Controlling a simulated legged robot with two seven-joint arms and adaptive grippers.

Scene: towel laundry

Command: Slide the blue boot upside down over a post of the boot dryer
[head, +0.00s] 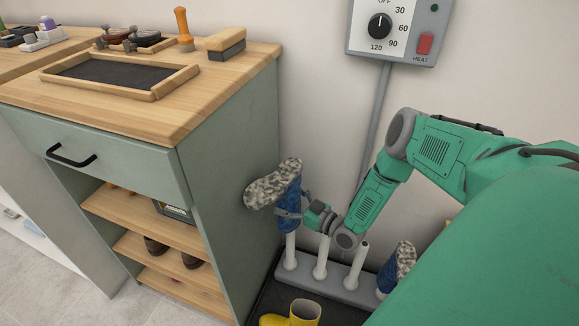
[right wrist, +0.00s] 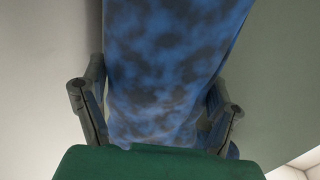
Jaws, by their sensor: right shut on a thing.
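My right gripper (head: 291,214) is shut on the shaft of a blue boot (head: 289,190). The boot is upside down, its speckled grey sole on top and its toe pointing left. In the right wrist view the blue mottled shaft (right wrist: 170,70) fills the space between the two fingers (right wrist: 160,108). The boot's opening is just above the leftmost post (head: 291,252) of the grey boot dryer (head: 330,282); I cannot tell whether the post's tip is inside. Two more posts (head: 321,258) (head: 357,265) stand bare. A second blue boot (head: 402,262) is upside down at the dryer's right end. My left gripper is not in view.
A green cabinet (head: 228,180) with a wooden top stands close to the left of the held boot. A yellow boot (head: 304,312) stands on a dark mat in front of the dryer. A control box (head: 395,30) hangs on the wall above, with a grey pipe running down.

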